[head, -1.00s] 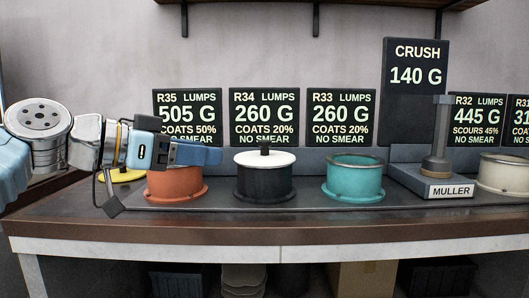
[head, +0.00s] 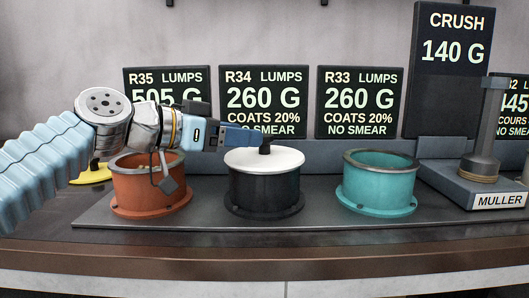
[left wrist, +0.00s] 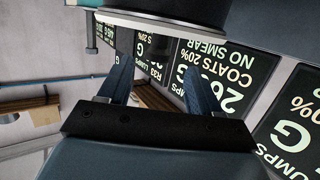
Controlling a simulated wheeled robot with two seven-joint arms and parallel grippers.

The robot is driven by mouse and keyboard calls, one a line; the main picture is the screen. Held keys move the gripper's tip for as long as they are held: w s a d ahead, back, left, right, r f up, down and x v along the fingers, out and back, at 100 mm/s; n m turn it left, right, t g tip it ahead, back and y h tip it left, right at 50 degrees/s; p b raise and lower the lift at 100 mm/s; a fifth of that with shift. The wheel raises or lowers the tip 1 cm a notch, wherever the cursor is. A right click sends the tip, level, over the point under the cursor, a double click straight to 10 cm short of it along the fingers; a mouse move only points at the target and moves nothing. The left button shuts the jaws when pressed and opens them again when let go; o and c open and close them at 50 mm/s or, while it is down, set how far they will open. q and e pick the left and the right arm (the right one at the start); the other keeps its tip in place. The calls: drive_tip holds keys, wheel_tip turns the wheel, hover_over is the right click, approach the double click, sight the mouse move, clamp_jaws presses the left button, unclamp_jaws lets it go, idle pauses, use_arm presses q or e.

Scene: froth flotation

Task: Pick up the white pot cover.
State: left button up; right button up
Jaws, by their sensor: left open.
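The white pot cover (head: 264,160) lies flat on the black pot (head: 263,190), with its small black knob (head: 265,147) upright in the middle. My left gripper (head: 255,138) comes in from the left, its blue fingers just above the cover at the knob. In the head view the fingers overlap, so I cannot tell if the knob is between them. The left wrist view shows both fingers (left wrist: 158,85) spread apart, with a pale edge and a dark body along the top. My right gripper is not in view.
An orange pot (head: 150,194) stands left under my left arm, and an open teal pot (head: 379,190) stands right. A yellow item (head: 90,175) is farther left. Signs (head: 359,100) and a low grey ledge (head: 325,155) stand behind. A muller (head: 485,140) is at the right.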

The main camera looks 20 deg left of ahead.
sight(264, 146)
use_arm(q)
drive_tip(key=p+x, duration=0.1)
drive_tip(key=x, duration=0.4)
drive_tip(key=shift+w+d, duration=0.15)
drive_tip(key=shift+d, duration=0.3)
drive_tip(key=c, duration=1.1)
